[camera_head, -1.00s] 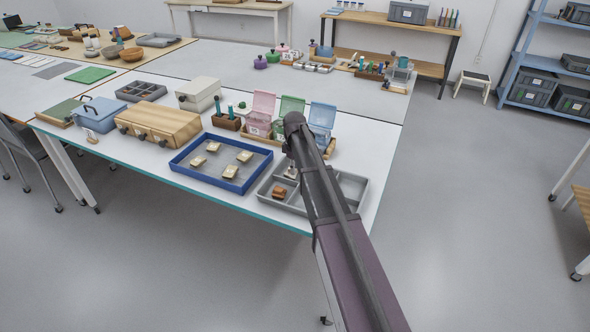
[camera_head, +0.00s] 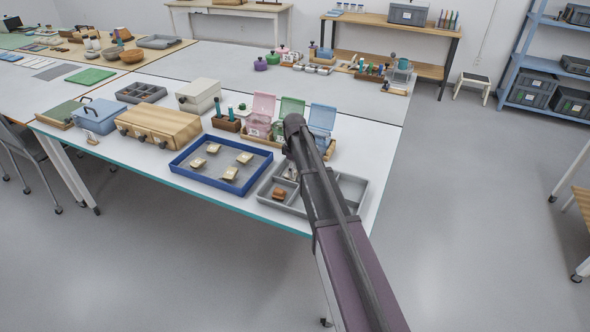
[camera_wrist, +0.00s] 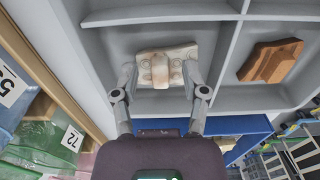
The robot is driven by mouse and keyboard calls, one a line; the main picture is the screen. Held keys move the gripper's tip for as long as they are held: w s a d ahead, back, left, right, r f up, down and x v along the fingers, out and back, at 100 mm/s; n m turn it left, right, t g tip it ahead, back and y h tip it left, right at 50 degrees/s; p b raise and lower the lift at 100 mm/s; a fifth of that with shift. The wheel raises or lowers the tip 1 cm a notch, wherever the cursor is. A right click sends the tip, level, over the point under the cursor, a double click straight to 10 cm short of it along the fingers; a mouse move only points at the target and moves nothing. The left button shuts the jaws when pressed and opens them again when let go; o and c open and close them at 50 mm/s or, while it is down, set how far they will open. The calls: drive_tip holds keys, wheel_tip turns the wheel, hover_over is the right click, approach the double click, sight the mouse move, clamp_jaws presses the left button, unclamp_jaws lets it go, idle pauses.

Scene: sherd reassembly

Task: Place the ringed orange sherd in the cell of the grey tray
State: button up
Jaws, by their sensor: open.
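The grey tray (camera_head: 350,186) stands at the table's front right corner, partly hidden by my arm in the head view. In the wrist view a pale tan-orange sherd (camera_wrist: 166,66) with faint round marks lies in one cell of the tray (camera_wrist: 231,57). My gripper (camera_wrist: 160,72) is open, with one finger on each side of this sherd; I cannot tell whether they touch it. A darker orange-brown sherd (camera_wrist: 270,62) lies in the neighbouring cell; it also shows in the head view (camera_head: 279,194).
A blue-rimmed tray (camera_head: 181,170) with several pale sherds stands left of the grey tray. Pink, green and clear blue bins (camera_head: 321,118) stand just behind it. A wooden box (camera_head: 160,124) is farther left. The floor in front is clear.

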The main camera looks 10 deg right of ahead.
wheel_tip(320, 180, up, 12)
drive_tip(key=p, duration=1.2)
drive_tip(key=shift+s, duration=0.1)
idle(0.6)
drive_tip(key=s+m, duration=1)
drive_tip(key=s, duration=1.8)
drive_tip(key=shift+s+a+m, duration=0.3)
drive_tip(key=shift+s+m, duration=0.05)
drive_tip(key=shift+m, duration=0.05)
